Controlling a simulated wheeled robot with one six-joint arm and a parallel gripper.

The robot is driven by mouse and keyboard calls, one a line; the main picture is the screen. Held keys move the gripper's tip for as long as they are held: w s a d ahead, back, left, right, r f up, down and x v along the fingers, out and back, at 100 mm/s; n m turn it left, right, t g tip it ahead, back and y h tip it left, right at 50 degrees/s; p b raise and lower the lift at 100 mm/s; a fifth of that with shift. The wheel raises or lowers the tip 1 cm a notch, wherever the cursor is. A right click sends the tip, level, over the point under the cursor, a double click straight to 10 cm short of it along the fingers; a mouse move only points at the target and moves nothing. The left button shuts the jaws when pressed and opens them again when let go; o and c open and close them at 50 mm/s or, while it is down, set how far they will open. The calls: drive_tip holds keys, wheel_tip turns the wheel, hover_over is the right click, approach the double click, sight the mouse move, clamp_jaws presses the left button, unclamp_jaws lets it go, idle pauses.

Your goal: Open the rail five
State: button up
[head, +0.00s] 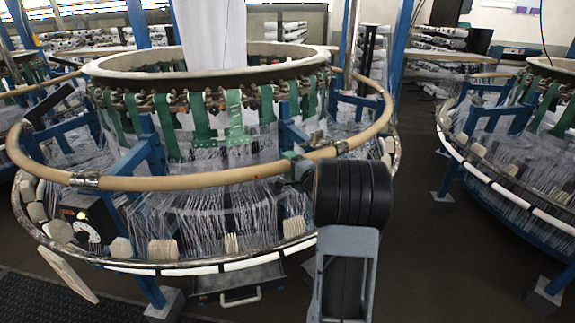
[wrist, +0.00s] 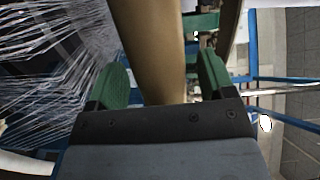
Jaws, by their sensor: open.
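The tan rail (head: 200,178) curves around the front of the circular loom (head: 225,215). Metal joint sleeves sit on it at the front left and near my gripper. No number is readable on it. My gripper (head: 293,160) is at the right front stretch of the rail, partly hidden behind my dark wrist. In the wrist view the rail (wrist: 150,40) runs between the two green fingers of my gripper (wrist: 162,80).
White threads (wrist: 70,75) spread close to the left finger. Blue posts (head: 150,140) stand behind the rail. A second loom (head: 520,150) stands at the right, with bare floor (head: 430,240) between the looms. A drawer with a handle (head: 240,298) is low at the front.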

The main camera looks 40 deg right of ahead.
drive_tip(key=shift+w, duration=0.75)
